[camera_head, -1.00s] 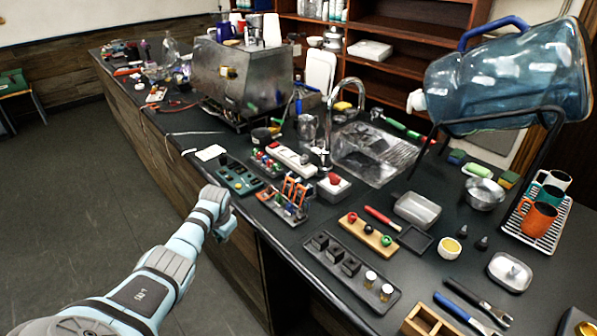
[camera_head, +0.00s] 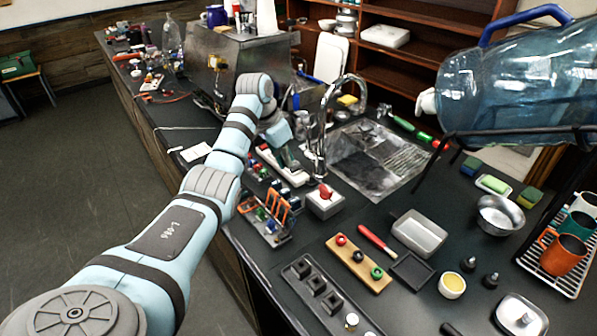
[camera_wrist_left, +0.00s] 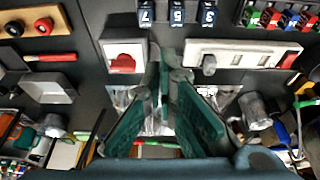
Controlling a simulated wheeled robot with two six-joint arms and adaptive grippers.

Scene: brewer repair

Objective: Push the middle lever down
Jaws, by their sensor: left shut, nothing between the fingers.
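The lever rack (camera_head: 268,232) stands near the counter's front edge, with upright orange levers (camera_head: 283,208) on it. Which one is the middle lever is hard to make out. In the left wrist view, numbered blocks (camera_wrist_left: 178,13) at the top edge seem to belong to this rack; the levers themselves are cut off there. My left gripper (camera_wrist_left: 166,75) is shut and empty. In the head view the left gripper (camera_head: 280,133) hangs over the counter behind the rack, apart from the levers, its fingertips unclear. My right gripper is out of view.
A white box with a red knob (camera_head: 325,201) stands right of the rack. A white strip (camera_head: 283,166) lies behind it, near the tap (camera_head: 322,145) and sink. A wooden block with coloured knobs (camera_head: 359,262) is at the right. The steel machine (camera_head: 205,65) stands behind.

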